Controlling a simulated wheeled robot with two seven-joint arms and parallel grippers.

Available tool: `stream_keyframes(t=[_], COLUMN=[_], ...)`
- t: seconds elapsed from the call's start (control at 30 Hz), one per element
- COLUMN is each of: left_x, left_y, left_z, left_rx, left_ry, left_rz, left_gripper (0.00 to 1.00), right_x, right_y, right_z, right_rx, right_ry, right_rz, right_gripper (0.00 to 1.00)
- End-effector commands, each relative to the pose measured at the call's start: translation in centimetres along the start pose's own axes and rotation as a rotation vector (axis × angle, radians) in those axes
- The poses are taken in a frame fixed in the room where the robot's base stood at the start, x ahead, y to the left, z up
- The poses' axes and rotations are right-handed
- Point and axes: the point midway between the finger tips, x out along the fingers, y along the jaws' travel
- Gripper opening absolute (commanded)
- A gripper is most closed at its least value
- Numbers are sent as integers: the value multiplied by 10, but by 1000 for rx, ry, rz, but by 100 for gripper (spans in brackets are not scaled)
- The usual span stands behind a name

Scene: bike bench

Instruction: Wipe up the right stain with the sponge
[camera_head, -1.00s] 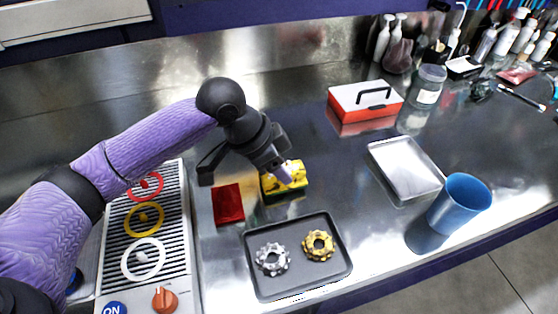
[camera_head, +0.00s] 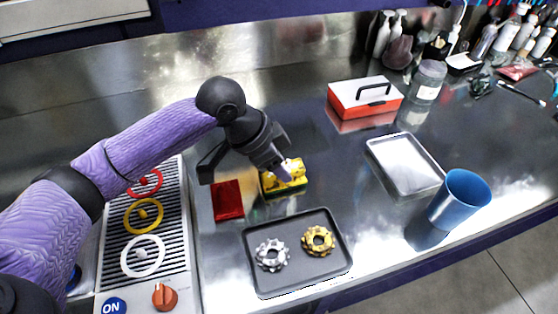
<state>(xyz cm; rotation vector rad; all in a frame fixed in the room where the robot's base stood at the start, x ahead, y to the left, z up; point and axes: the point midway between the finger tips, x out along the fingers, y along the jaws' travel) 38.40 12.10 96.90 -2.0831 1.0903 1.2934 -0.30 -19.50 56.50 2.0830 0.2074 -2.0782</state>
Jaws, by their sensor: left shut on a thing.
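The sponge (camera_head: 297,183) is a yellow block with a darker underside. It is low at the bench surface, just behind the dark tray and right of a flat red square. My left gripper (camera_head: 283,174) comes down over it from the upper left and is shut on it. The gripper hides part of the sponge's top, and I cannot tell whether the sponge touches the bench. I cannot make out a clear stain on the shiny metal. Any mark under the sponge is hidden. My right gripper is not in view.
The red square (camera_head: 228,200) lies left of the sponge. The dark tray (camera_head: 334,272) holds a silver and a gold cog. A silver tray (camera_head: 404,164), a blue cup (camera_head: 460,203) and a red-white toolbox (camera_head: 365,98) stand right. A ribbed panel (camera_head: 180,235) with coloured rings is left.

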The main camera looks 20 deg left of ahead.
Motion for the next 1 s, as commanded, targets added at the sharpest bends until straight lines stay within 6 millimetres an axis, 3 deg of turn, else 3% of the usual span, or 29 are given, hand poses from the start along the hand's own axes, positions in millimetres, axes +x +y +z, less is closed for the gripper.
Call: stream_keyframes(t=[0.47, 0.73, 1.0], left_x=[5, -4, -1], left_y=[0, 0, 0], left_z=[3, 13, 15], left_rx=[0, -2, 0], left_ry=[-1, -3, 0], left_rz=[1, 0, 1], left_gripper=[0, 0, 0], right_x=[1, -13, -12], right_y=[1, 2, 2], right_z=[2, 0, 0], right_rx=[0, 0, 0], right_ry=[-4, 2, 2], right_rz=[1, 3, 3], right_gripper=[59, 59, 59])
